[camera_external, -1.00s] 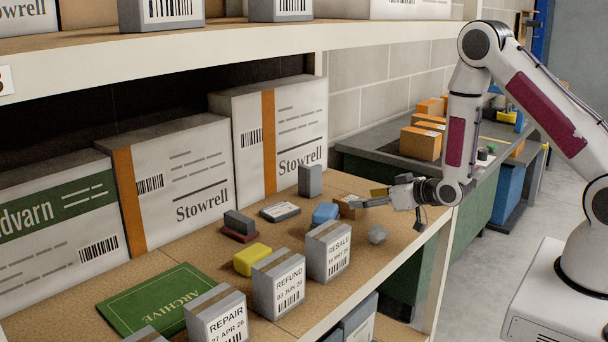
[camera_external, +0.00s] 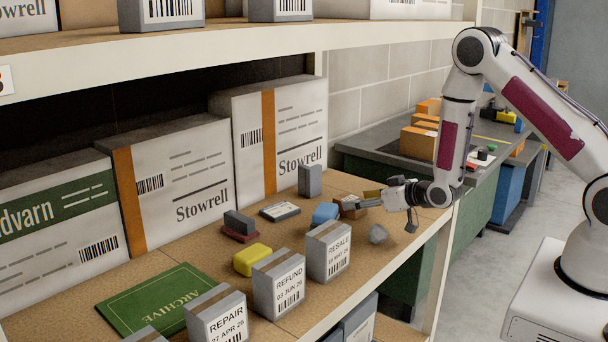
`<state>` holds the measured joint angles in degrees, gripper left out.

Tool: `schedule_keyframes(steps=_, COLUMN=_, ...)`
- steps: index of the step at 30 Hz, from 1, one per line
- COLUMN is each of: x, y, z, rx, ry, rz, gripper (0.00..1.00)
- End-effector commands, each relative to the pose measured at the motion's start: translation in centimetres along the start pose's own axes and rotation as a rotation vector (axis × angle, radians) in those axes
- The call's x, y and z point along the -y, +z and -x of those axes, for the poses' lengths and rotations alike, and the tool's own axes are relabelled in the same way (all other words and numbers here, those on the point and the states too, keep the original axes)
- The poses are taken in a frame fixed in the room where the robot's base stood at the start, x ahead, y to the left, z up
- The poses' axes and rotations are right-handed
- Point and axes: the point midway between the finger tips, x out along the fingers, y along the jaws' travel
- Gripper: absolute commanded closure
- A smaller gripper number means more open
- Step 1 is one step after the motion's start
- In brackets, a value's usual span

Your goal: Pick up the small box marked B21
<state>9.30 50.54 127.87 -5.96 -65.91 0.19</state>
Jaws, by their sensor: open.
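No B21 mark is readable from here. A small brown box (camera_external: 350,211) stands on the shelf board, behind and right of a blue block; its face is too small to read and my gripper partly hides it. My gripper (camera_external: 368,198) reaches in from the right, low over the shelf, its fingers apart and pointing left at the brown box. The fingertips overlap the box in this view; I cannot tell whether they touch it.
The blue block (camera_external: 325,214) is close to the left, and a grey lump (camera_external: 378,234) lies below the gripper. Grey boxes marked RESALE (camera_external: 328,252) and REFUND (camera_external: 279,284) line the front edge. A grey upright block (camera_external: 310,181) stands behind. The upper shelf (camera_external: 390,33) hangs above.

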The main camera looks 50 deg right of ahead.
Motion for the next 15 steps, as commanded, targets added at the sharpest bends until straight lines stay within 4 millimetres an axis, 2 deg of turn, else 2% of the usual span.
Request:
schedule_keyframes(steps=10, x=-0.01, y=0.00, z=-0.09, rx=0.000, ry=0.000, rz=0.000, gripper=0.39)
schedule_keyframes(steps=15, x=-0.18, y=-0.02, z=-0.82, rx=-0.001, ry=0.000, rz=0.000, gripper=0.39)
